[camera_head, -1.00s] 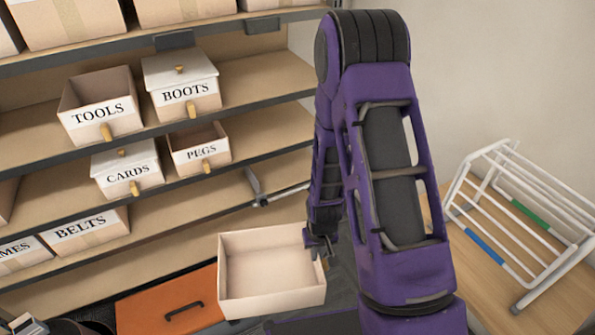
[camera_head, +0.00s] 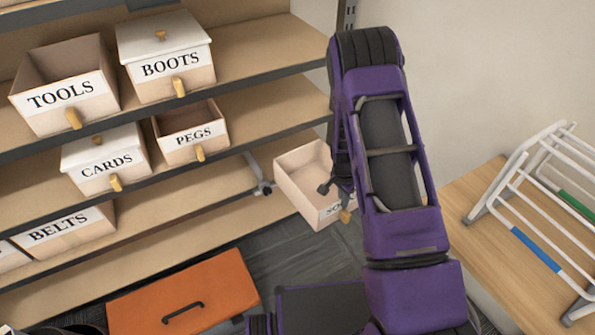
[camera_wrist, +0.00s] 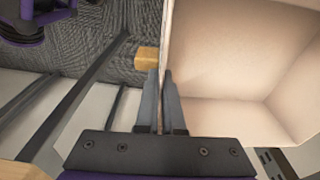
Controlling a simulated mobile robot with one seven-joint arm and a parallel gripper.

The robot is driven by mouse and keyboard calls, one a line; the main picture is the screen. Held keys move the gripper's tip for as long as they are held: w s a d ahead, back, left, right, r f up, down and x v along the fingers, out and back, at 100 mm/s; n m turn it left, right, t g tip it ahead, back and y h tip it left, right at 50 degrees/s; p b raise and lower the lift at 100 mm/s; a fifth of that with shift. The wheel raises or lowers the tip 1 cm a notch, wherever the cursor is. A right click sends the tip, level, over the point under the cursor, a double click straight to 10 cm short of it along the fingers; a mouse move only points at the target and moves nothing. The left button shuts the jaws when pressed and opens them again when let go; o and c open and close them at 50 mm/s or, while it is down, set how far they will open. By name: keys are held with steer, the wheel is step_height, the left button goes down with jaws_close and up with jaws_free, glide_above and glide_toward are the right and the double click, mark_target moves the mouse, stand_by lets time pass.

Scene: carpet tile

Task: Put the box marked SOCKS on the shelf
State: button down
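A wooden tab handle sits below the label and shows in the wrist view too. My gripper (camera_wrist: 160,88) is shut on one wall of the box (camera_wrist: 235,70), with a finger on each side of its rim. In the head view my gripper (camera_head: 328,188) is at the box's near right side. The box hangs upright beside the right end of the shelf (camera_head: 215,215), near its lower boards. I cannot tell whether it touches them.
Boxes marked TOOLS (camera_head: 62,98), BOOTS (camera_head: 171,68), CARDS (camera_head: 104,168), PEGS (camera_head: 193,135) and BELTS (camera_head: 59,232) fill the shelf's left part. An orange case (camera_head: 190,293) is on the floor; a white rack (camera_head: 535,215) is at right.

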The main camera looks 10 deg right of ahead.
steer(key=shift+w+d+f+m, duration=0.15)
steer(key=shift+w+f+m, duration=0.35)
steer(key=shift+w, duration=0.15)
steer(key=b, duration=0.3)
glide_above(315, 178)
steer(key=shift+s+a, duration=0.15)
steer(key=shift+a, duration=0.1)
steer(key=shift+f, duration=1.75)
steer(key=c, duration=1)
jaws_free()
steer(key=shift+c, duration=0.2)
